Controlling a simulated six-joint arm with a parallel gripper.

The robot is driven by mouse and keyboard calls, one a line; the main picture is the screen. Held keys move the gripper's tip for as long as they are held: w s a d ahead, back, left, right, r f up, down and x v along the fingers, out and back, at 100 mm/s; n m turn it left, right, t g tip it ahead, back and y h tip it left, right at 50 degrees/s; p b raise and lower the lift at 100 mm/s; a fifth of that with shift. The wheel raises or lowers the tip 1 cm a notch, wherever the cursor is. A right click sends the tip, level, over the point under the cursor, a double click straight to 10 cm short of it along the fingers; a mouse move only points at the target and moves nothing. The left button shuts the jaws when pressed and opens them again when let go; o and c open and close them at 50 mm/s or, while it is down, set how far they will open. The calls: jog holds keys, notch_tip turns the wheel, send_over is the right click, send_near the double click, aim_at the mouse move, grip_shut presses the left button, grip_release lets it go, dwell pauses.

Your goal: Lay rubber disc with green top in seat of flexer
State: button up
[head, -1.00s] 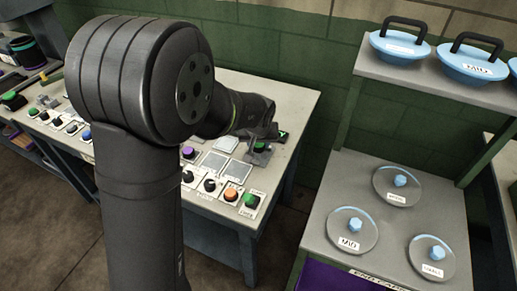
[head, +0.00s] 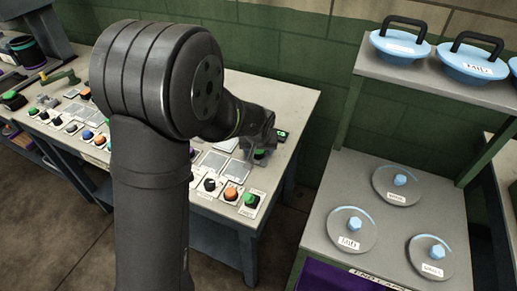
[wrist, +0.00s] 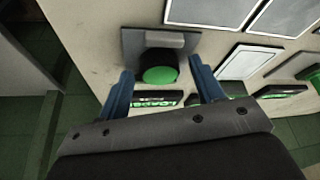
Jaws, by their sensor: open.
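A black rubber disc with a green top (wrist: 160,74) sits on a small grey fixture (wrist: 190,44), which looks like the flexer, in the wrist view. A raised grey block stands on the fixture's plate just beyond the disc. My gripper (wrist: 159,77) is open, its two blue fingers on either side of the disc with gaps showing. In the head view my gripper (head: 256,143) is over the right end of the bench, and part of the green top (head: 261,154) shows below it. How the disc's underside rests is hidden.
A small display with green lettering (wrist: 156,99) lies beside the fixture. Flat grey panels (wrist: 210,10) and push buttons (head: 250,199) cover the bench nearby. A rack with clear round lids (head: 351,230) and blue handled weights (head: 400,45) stands to the right.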

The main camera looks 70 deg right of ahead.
aim_at(258, 152)
jog(key=v, duration=1.2)
jog(key=shift+r, duration=0.15)
jog(key=x, duration=1.2)
jog(key=shift+d, duration=0.1)
jog(key=shift+r, duration=1.5)
